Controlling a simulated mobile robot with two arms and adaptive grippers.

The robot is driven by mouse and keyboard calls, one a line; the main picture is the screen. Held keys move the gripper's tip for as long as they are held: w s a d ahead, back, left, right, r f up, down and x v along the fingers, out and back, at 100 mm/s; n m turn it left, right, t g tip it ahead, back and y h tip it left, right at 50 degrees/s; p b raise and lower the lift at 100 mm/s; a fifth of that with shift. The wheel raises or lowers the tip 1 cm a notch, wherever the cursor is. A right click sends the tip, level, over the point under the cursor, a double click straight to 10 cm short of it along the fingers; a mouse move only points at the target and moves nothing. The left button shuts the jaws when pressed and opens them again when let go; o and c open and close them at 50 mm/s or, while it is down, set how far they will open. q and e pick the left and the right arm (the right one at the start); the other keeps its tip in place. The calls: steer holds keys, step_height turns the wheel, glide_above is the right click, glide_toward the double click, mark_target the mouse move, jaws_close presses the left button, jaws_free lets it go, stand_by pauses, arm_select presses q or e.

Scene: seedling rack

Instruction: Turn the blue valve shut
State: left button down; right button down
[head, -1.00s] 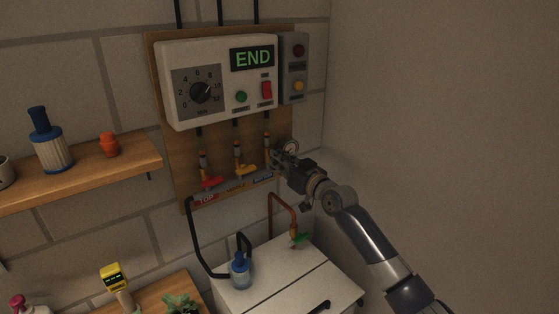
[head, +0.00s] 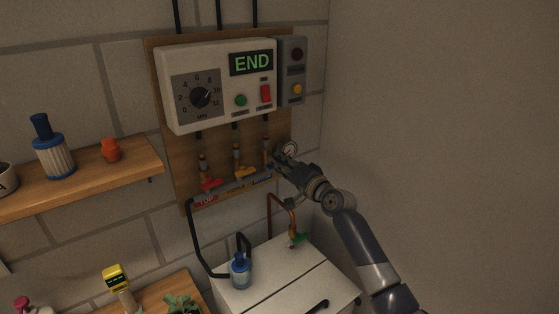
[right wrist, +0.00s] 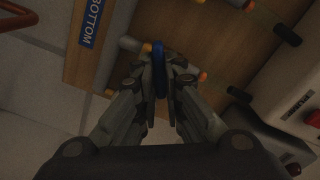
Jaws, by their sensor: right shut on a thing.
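The blue valve's handle shows in the right wrist view (right wrist: 160,72), seen edge-on between the two fingers of my right gripper (right wrist: 160,85). The gripper is shut on it. In the head view my right gripper (head: 277,170) is at the right end of the pipe row and hides most of the blue valve. The red valve (head: 210,185) and the yellow valve (head: 243,172) sit to its left on the same wooden board. My left gripper is not in view.
A control box (head: 215,85) with a dial and a green "END" display hangs above the valves. A white cabinet (head: 275,285) stands below. A shelf (head: 90,183) with a blue-capped filter is at left.

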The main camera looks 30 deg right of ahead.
steer(key=m+p, duration=0.1)
steer(key=m, duration=0.4)
steer(key=shift+f+m+p, duration=0.15)
steer(key=shift+m+p, duration=0.15)
steer(key=shift+p, duration=0.1)
stand_by(0.3)
steer(key=c, duration=1.7)
jaws_free()
steer(key=shift+s, duration=0.1)
steer(key=s+d, duration=0.1)
steer(key=s, duration=1)
steer(key=shift+s+d, duration=0.35)
steer(key=shift+d, duration=0.05)
